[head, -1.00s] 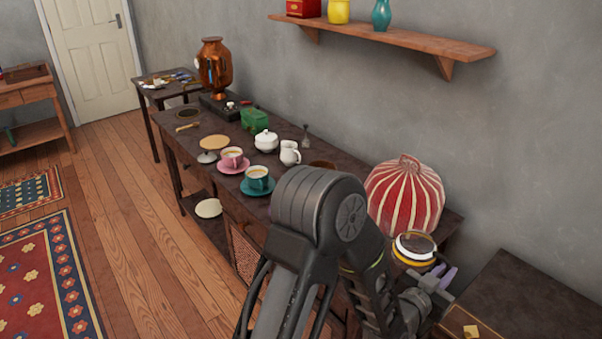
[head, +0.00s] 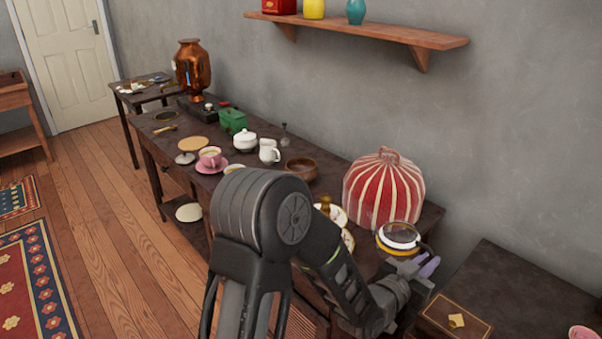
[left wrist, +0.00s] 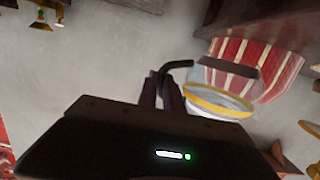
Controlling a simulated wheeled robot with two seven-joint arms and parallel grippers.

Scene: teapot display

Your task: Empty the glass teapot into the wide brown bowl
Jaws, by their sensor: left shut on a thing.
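The glass teapot (head: 398,237) is at the right end of the long dark table, in front of the striped cozy. It has a clear body with a yellow-amber band. My left gripper (head: 427,266) is shut on its handle side, and the fingers also show beside the dark handle in the left wrist view (left wrist: 163,95). The teapot's body is in that view too (left wrist: 218,100). I cannot tell whether it touches the table. The wide brown bowl (head: 301,167) stands on the table, left of the cozy and apart from the teapot. My right gripper is not in view.
A red-and-white striped cozy (head: 385,190) stands behind the teapot. White plates (head: 333,214) lie between bowl and cozy, partly hidden by my left arm. A white jug (head: 268,152) and pink cup (head: 210,156) stand left of the bowl. A wooden shelf (head: 360,30) hangs above.

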